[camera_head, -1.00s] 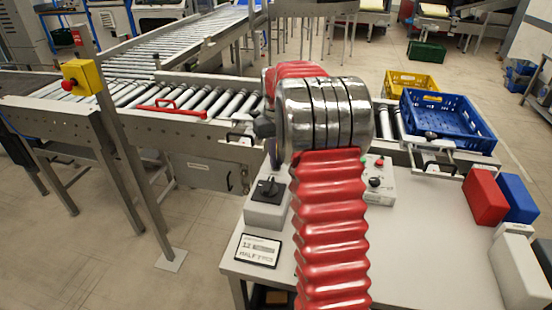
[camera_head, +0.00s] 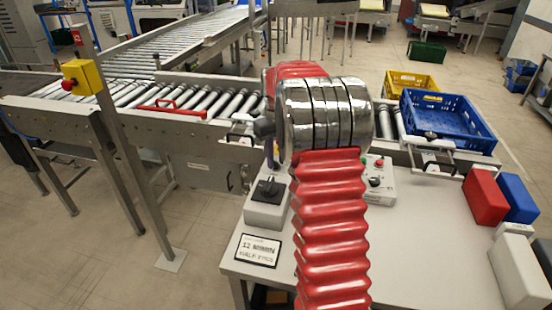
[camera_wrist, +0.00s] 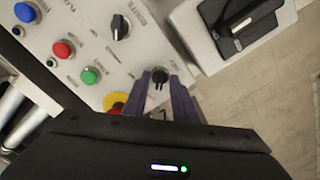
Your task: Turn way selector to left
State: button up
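In the wrist view, a light control panel (camera_wrist: 84,35) carries black knobs and coloured buttons. One small black knob (camera_wrist: 159,75) with a pale pointer line sits between the tips of my gripper (camera_wrist: 160,84). Another black knob (camera_wrist: 120,27) is farther up the panel. The two dark purple fingers are apart, one on each side of the nearer knob; I see no clear contact. Labels are too blurred to tell which is the way selector.
A yellow-and-red emergency stop (camera_wrist: 115,101) is close to the left finger. Roller conveyors and a blue crate (camera_head: 440,135) lie behind; red and blue blocks are at the right.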

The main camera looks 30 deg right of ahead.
aim_at(276, 162)
jog(key=shift+r, duration=0.1)
notch_tip(276, 162, up, 14)
jog(key=shift+f, duration=0.25)
dwell(0.5)
dwell(0.5)
